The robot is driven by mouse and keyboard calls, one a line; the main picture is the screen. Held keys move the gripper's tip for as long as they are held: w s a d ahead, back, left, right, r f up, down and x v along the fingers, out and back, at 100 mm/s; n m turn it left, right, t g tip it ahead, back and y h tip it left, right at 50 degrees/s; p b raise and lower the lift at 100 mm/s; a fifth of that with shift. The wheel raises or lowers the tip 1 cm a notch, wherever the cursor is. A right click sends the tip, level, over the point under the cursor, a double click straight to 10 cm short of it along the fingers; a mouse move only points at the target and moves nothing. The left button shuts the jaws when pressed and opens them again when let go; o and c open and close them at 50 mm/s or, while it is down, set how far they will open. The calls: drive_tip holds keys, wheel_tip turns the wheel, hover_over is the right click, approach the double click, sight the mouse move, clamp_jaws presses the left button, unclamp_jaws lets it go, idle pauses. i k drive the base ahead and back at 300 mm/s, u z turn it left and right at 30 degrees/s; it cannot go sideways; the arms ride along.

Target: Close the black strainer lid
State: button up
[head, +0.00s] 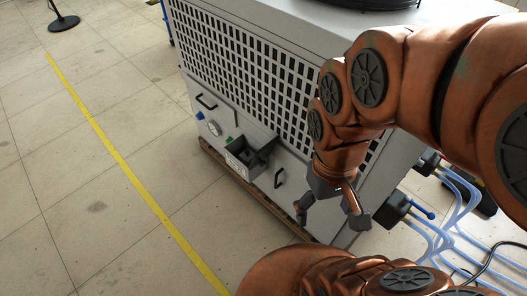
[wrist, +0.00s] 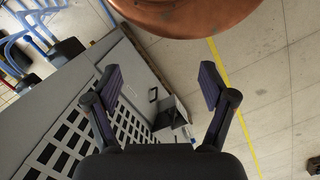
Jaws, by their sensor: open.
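The heater cabinet (head: 235,62) has a grille and black handles (head: 279,178) beside the strainer. Blue hoses (head: 440,232) and a black connector (head: 391,207) are at the right.

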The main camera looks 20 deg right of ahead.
sight(262, 153)
drive_tip(key=z, duration=1.95)
drive_tip(key=k, duration=1.05)
drive_tip(key=u, duration=1.8)
drive_tip(key=i, duration=0.5)
drive_tip(key=u, duration=0.1)
